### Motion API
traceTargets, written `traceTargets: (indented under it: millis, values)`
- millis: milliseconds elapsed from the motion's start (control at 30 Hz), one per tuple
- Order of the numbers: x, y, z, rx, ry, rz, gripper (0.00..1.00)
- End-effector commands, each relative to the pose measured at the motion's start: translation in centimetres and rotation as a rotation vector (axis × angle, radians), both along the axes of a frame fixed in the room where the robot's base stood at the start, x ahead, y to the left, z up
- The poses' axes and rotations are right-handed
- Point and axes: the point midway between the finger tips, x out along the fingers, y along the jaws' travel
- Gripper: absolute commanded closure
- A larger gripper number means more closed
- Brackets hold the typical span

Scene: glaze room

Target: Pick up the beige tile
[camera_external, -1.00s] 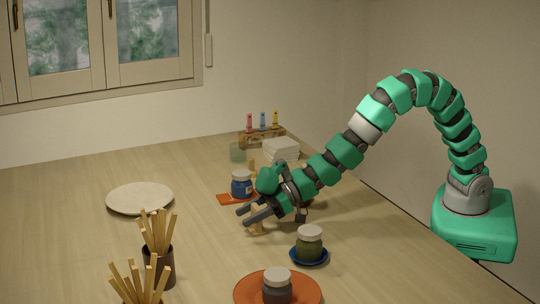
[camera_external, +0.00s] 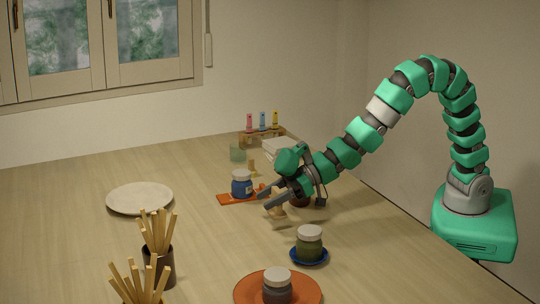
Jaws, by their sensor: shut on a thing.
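The beige tile (camera_external: 278,212) is a small pale piece at my gripper (camera_external: 267,199), in the middle of the table. My gripper is shut on it, with the dark fingers pointing left and the tile showing just below them. Part of the tile is hidden by the fingers. A faint shadow lies on the wood below it; I cannot tell how far it is off the table.
A blue jar (camera_external: 242,185) on an orange tile (camera_external: 236,198) stands close left of my gripper. A green jar (camera_external: 310,244) on a blue saucer (camera_external: 296,257) stands in front.

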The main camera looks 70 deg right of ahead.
Motion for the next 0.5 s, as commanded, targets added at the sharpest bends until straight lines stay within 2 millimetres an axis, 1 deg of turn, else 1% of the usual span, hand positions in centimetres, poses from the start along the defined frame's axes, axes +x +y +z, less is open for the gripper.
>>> traceTargets:
  millis: [33,200,333,500]
  values:
    - [-0.9,-0.7,0.2,0.000,0.000,0.000,0.80]
    - [-3.7,-2.9,0.5,-0.001,0.001,0.000,0.80]
    - [-5.4,-4.3,0.7,0.000,0.001,0.000,0.80]
    - [-7.0,-5.6,1.0,0.001,0.001,0.000,0.80]
